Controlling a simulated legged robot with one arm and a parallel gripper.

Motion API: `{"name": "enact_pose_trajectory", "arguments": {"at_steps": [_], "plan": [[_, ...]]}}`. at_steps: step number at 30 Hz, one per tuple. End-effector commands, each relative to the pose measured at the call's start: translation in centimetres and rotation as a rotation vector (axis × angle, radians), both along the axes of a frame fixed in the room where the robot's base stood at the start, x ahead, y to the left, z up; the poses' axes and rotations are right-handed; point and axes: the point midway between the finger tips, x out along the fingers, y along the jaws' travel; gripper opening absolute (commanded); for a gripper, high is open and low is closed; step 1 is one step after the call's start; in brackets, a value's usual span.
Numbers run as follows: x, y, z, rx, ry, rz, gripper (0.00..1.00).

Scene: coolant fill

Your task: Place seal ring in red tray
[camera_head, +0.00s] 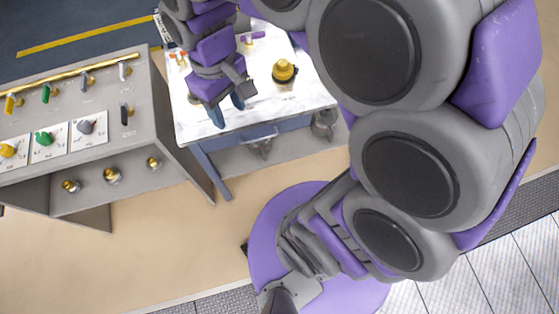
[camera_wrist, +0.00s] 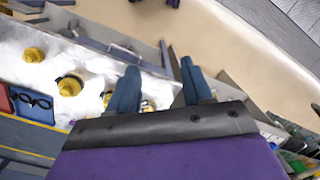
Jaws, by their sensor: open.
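The red tray (camera_wrist: 5,102) shows only in part at the left edge of the wrist view. Beside it is a blue tray (camera_wrist: 32,115) holding dark ring shapes (camera_wrist: 42,103), which look like seal rings. My gripper (camera_wrist: 160,86) is open, with its two blue fingers apart and nothing between them. In the head view my gripper (camera_head: 227,108) points down over the front part of the white worktable (camera_head: 255,120). The trays lie left of my gripper in the wrist view. I cannot make them out in the head view.
A yellow fitting with a dark base (camera_head: 284,72) stands on the worktable; several yellow fittings show in the wrist view (camera_wrist: 70,86). A grey valve panel (camera_head: 90,110) with coloured handles stands left of the table. Tan floor (camera_head: 150,220) lies clear in front.

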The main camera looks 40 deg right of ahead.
Motion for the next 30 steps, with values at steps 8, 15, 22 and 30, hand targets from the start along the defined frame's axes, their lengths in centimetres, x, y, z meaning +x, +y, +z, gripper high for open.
{"name": "enact_pose_trajectory", "arguments": {"at_steps": [8,15,22,30], "plan": [[-10.7,-1.5,-2.0,-0.047,0.044,-0.206,0.50],[-14.6,-2.0,-3.2,-0.061,0.064,-0.302,0.55],[-14.3,-2.0,-3.2,-0.061,0.065,-0.301,0.55],[-6.8,-1.6,-1.7,-0.043,0.037,-0.197,0.55]]}}
